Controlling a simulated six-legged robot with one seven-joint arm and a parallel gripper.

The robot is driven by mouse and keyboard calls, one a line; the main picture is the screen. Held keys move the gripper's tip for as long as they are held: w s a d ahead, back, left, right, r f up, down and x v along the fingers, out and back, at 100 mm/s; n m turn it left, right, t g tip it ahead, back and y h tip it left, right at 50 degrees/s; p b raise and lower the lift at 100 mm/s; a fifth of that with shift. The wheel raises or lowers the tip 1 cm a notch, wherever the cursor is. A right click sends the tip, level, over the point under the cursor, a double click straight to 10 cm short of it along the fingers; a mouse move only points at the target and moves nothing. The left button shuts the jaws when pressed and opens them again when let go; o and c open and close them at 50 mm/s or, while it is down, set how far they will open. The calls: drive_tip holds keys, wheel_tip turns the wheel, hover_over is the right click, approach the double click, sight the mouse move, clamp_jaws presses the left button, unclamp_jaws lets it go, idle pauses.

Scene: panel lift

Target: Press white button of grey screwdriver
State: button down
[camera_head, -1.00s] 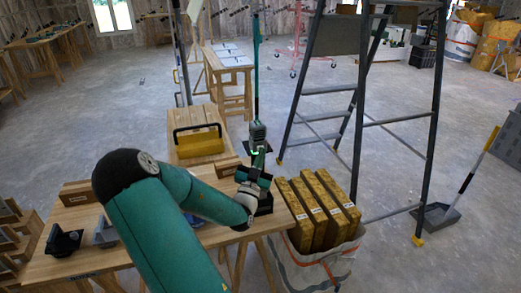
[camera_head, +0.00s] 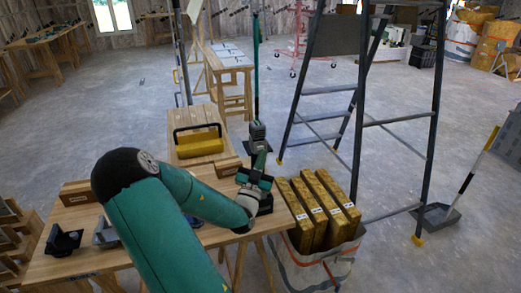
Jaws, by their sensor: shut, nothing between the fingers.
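The workbench (camera_head: 150,240) holds black holders (camera_head: 64,242) at left. A yellow toolbox (camera_head: 199,146) sits on another table behind. Yellow boxes (camera_head: 318,210) fill a bag at right. A dark stepladder (camera_head: 360,110) stands behind them.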

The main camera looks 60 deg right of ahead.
drive_tip(key=s+a, duration=0.4)
drive_tip(key=shift+s+a, duration=0.1)
idle(0.6)
idle(0.4)
